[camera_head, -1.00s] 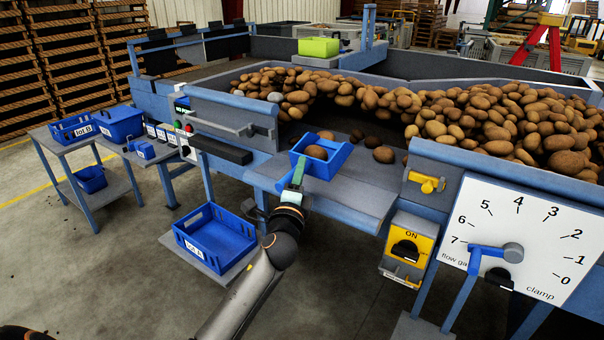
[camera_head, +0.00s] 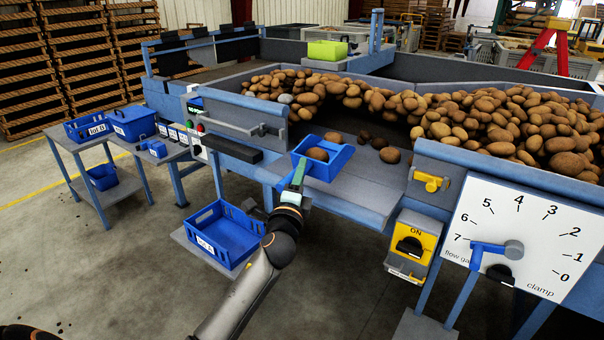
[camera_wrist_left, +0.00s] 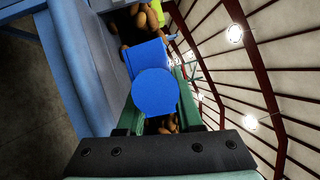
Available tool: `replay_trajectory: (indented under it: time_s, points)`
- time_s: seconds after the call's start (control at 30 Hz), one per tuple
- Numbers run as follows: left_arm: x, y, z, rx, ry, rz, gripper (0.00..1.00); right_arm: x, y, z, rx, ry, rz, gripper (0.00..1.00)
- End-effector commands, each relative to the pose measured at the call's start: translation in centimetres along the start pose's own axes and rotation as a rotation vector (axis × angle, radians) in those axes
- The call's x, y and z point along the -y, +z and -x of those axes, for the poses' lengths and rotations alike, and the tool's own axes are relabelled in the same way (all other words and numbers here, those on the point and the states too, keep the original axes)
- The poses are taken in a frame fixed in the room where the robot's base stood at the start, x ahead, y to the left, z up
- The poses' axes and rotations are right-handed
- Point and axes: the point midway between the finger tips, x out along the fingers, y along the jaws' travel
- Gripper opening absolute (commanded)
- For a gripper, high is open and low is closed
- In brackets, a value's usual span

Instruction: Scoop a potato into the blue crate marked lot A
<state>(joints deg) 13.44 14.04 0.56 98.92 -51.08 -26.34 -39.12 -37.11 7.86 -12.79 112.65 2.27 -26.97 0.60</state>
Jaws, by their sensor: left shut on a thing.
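My left gripper (camera_head: 296,186) is shut on the handle of a blue scoop (camera_head: 342,163), held over the front edge of the grader's grey shelf. One brown potato (camera_head: 317,154) sits in the scoop. In the left wrist view the scoop's round blue handle end (camera_wrist_left: 155,92) lies between the green fingers (camera_wrist_left: 158,112), and it hides most of the scoop. The blue crate (camera_head: 236,216) with a white label, its lettering hard to read, stands on a low platform, left of and below the scoop. It looks empty. My right gripper is out of view.
Loose potatoes (camera_head: 390,155) lie on the shelf (camera_head: 365,190) beside and behind the scoop, before a large heap (camera_head: 480,115). A yellow switch box (camera_head: 412,243) and clamp dial (camera_head: 530,232) stand right. More blue bins (camera_head: 133,122) stand left. Open floor lies in front.

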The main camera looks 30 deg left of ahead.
Motion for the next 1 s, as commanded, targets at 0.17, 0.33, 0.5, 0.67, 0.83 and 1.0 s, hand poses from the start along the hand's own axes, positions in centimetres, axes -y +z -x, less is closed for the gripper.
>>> replay_trajectory:
  time_s: [0.17, 0.33, 0.5, 0.67, 0.83, 1.0]
  points:
    - [0.0, 2.1, 0.0, 0.002, -0.002, -0.004, 0.00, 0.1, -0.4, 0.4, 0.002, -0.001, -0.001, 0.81]
    - [-0.3, 3.9, 0.0, 0.002, -0.002, -0.003, 0.00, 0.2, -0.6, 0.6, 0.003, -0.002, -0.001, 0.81]
    - [-0.5, 5.8, 0.1, 0.002, -0.002, -0.004, 0.00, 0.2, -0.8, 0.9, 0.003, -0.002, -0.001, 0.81]
    - [-0.8, 7.5, 0.1, 0.002, -0.002, -0.002, 0.00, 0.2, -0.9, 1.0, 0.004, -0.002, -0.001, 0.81]
    - [-1.1, 9.4, 0.1, 0.002, -0.002, -0.004, 0.00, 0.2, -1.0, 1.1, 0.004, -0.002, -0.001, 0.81]
    - [-1.3, 11.2, 0.1, 0.001, -0.003, -0.003, 0.00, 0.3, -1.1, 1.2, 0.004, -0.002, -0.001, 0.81]
